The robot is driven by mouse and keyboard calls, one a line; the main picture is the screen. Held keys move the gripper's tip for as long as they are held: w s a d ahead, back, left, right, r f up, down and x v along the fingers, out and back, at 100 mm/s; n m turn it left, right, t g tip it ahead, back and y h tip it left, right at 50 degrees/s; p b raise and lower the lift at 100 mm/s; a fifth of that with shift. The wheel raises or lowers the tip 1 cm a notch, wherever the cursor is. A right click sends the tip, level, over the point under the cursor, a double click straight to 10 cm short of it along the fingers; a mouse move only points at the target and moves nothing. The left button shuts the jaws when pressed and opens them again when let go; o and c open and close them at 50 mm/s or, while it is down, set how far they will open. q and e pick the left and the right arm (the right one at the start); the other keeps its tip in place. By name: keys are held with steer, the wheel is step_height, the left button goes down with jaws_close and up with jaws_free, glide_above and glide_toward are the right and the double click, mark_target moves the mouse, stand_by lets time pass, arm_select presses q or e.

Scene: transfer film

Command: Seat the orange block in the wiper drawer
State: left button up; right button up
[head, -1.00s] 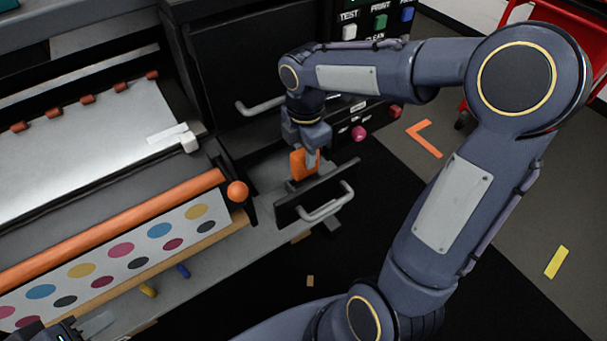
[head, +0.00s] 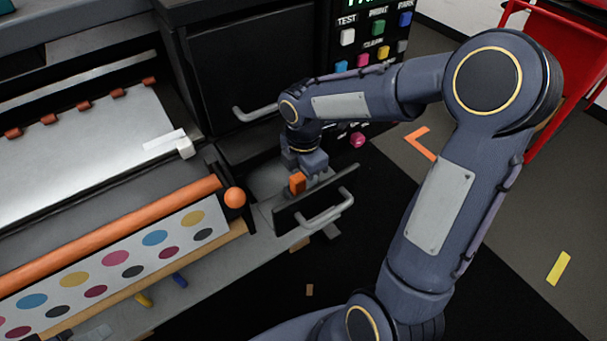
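The orange block (head: 297,183) is low inside the open wiper drawer (head: 283,222), just behind its dark front panel. Its lower part is hidden, so I cannot tell whether it touches the drawer floor. My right gripper (head: 304,174) points down over the drawer and is shut on the block; its fingertips are mostly hidden. The drawer's grey handle (head: 325,212) faces the lower right.
The printer bed with an orange roller (head: 120,235) and a round orange knob (head: 235,197) lies left of the drawer. A closed dark door with a handle (head: 255,112) is behind. Coloured buttons (head: 363,60) stand on the panel at the back.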

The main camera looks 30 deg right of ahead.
steer(key=shift+r, duration=0.55)
step_height(320, 180, up, 11)
steer(key=p, duration=0.3)
steer(key=s+a+m+t+y, duration=0.1)
steer(key=s+m+t, duration=0.1)
steer(key=s+m, duration=0.3)
steer(key=s+a+f+m+t+y, duration=0.1)
steer(key=s+m, duration=0.5)
steer(key=m, duration=0.2)
steer(key=s+a+m+t+y, duration=0.1)
steer(key=s+a+m+t, duration=0.1)
steer(key=s+m, duration=0.4)
steer(key=shift+a+f+m+t+y, duration=0.1)
steer(key=shift+f+m+t+y, duration=0.25)
steer(key=shift+m, duration=0.45)
step_height(320, 180, up, 10)
steer(key=p, duration=1)
steer(key=shift+r, duration=0.2)
